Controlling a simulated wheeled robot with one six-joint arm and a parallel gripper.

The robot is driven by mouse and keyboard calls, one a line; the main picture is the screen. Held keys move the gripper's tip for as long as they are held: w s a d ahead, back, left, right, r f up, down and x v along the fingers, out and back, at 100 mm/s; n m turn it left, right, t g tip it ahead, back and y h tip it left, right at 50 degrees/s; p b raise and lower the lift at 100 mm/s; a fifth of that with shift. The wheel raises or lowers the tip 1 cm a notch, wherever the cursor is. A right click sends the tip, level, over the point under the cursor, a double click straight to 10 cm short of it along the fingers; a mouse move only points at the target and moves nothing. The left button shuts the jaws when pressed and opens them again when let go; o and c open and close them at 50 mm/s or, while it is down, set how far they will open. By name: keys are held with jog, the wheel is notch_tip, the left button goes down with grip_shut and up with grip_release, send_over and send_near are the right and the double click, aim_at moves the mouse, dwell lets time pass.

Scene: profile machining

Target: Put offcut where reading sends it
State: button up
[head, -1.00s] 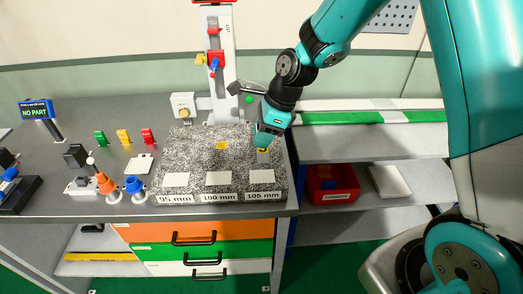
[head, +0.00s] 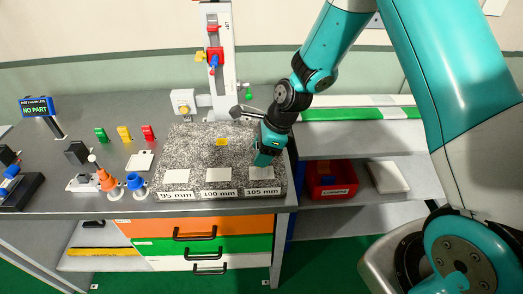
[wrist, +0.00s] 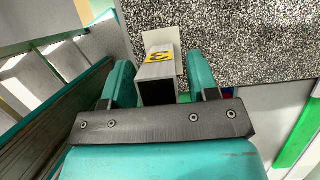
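The offcut (wrist: 157,70) is a square grey metal tube with a yellow label marked 3. In the wrist view it lies between the fingers of my gripper (wrist: 160,88), close to the left finger, with a narrow gap at the right one. The gripper looks open around it. In the head view my gripper (head: 266,162) is low over the right part of the speckled granite plate (head: 200,150), behind the 105 mm patch (head: 261,173), and hides the offcut. The blue display (head: 36,108) reads NO PART. Other white patches are marked 95 mm (head: 177,176) and 100 mm (head: 218,174).
A tall gauge column (head: 222,60) with a red slider stands behind the plate. A yellow piece (head: 221,142) lies on the plate. A red bin (head: 330,180) sits on the right shelf.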

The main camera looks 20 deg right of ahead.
jog(key=shift+r, duration=0.3)
jog(key=b+v, duration=0.2)
jog(key=v, duration=0.9)
jog(key=s+a+r+n, duration=0.3)
jog(key=s+n, duration=0.4)
jog(key=n, duration=0.2)
jog(key=s+a+r+n+g, duration=0.1)
jog(key=s+a+r+n, duration=0.1)
jog(key=s+n, duration=0.6)
jog(key=s+a+r+n, duration=0.3)
jog(key=s+n, duration=0.5)
jog(key=n, duration=0.3)
jog(key=shift+s+a+r+n, duration=0.3)
jog(key=shift+r+n, duration=0.1)
jog(key=shift+r, duration=0.25)
jog(key=shift+w, duration=0.1)
notch_tip(320, 180, down, 3)
jog(key=b, duration=0.3)
jog(key=shift+f, duration=0.15)
